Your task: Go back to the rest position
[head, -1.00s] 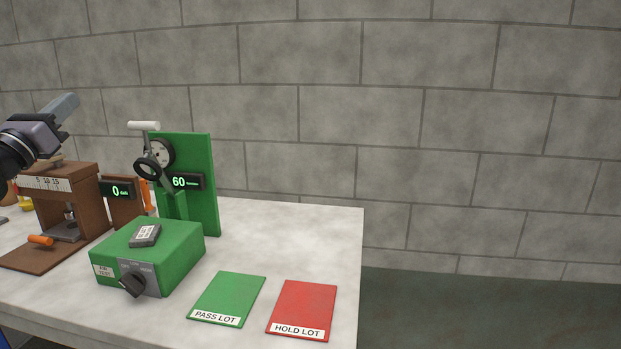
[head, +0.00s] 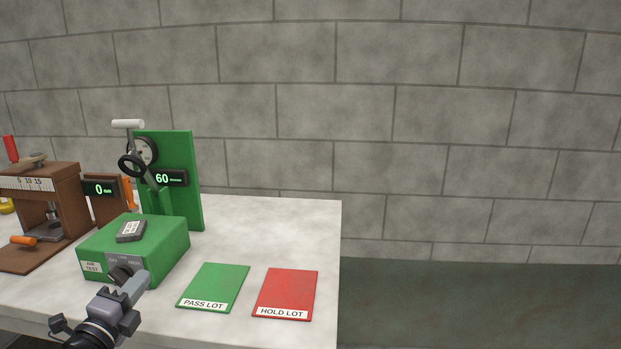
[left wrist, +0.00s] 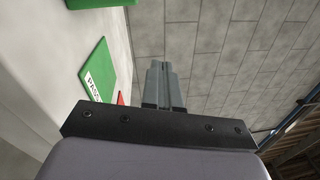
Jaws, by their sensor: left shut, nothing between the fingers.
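My left gripper (head: 136,284) is in the lower left of the head view, in front of the green air test box (head: 150,254). Its fingers are shut with nothing between them. In the left wrist view the closed fingers (left wrist: 163,85) point toward the wall. The gripper covers part of the box's front face and its dark knob (head: 121,272). I cannot tell whether it touches the box. My right gripper is not in view.
A small grey labelled block (head: 131,231) lies on the box. Behind stands a green gauge stand (head: 178,205) reading 60. A brown press (head: 62,195) reading 0 is at left. A green PASS LOT mat (head: 215,286) and red HOLD LOT mat (head: 287,292) lie on the table (head: 270,225).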

